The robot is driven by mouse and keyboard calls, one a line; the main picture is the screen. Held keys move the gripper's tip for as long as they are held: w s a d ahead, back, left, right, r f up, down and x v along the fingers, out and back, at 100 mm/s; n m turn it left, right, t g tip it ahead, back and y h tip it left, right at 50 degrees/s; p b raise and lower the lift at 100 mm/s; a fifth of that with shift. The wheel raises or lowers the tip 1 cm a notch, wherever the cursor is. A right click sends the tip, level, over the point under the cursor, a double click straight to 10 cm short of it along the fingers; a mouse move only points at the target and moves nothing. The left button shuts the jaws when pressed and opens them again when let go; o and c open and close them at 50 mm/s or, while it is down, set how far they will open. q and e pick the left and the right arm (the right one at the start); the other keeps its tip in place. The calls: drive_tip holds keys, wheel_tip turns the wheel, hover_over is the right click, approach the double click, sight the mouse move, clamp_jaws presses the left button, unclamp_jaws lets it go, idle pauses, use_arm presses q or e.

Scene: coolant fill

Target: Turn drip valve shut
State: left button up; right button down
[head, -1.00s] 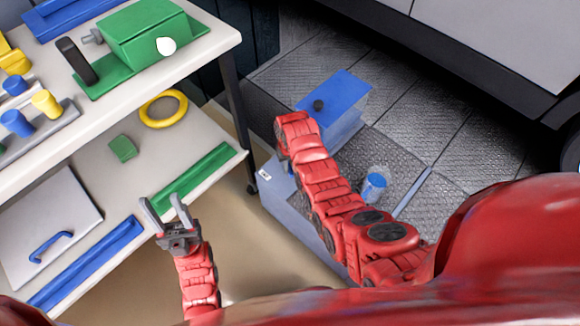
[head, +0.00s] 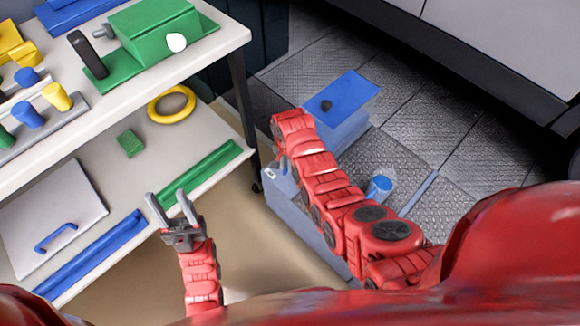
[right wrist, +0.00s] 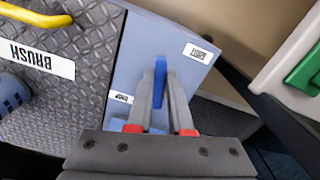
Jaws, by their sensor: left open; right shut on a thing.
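The drip valve's blue lever (right wrist: 160,67) stands on the grey-blue panel in the right wrist view, between my right fingers. My right gripper (right wrist: 161,82) is shut on it. Two small white labels lie on the panel, one on each side of the lever; their text is too small to read surely. In the head view my right arm's red links cover the right gripper and most of the valve. My left gripper (head: 173,205) is open and empty, in front of the shelf unit and well left of the grey-blue cart (head: 302,222).
The cart carries a blue box (head: 352,93) and a blue cup (head: 379,187). The shelf at left holds a green block device (head: 153,33), a yellow ring (head: 171,104) and a green block (head: 130,143). A dark-edged vehicle body stands behind at upper right.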

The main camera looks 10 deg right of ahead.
drive_tip(key=shift+w+a+m+b, duration=0.15)
drive_tip(key=shift+w+m+b, duration=0.1)
drive_tip(key=shift+m, duration=0.55)
drive_tip(key=shift+w+a+m+b, duration=0.15)
drive_tip(key=shift+w+m, duration=0.1)
drive_tip(key=shift+m, duration=0.55)
drive_tip(key=shift+r, duration=0.1)
drive_tip(key=c, duration=0.8)
unclamp_jaws()
wheel_tip(320, 180, up, 17)
drive_tip(key=p, duration=0.6)
drive_tip(key=shift+r, duration=0.15)
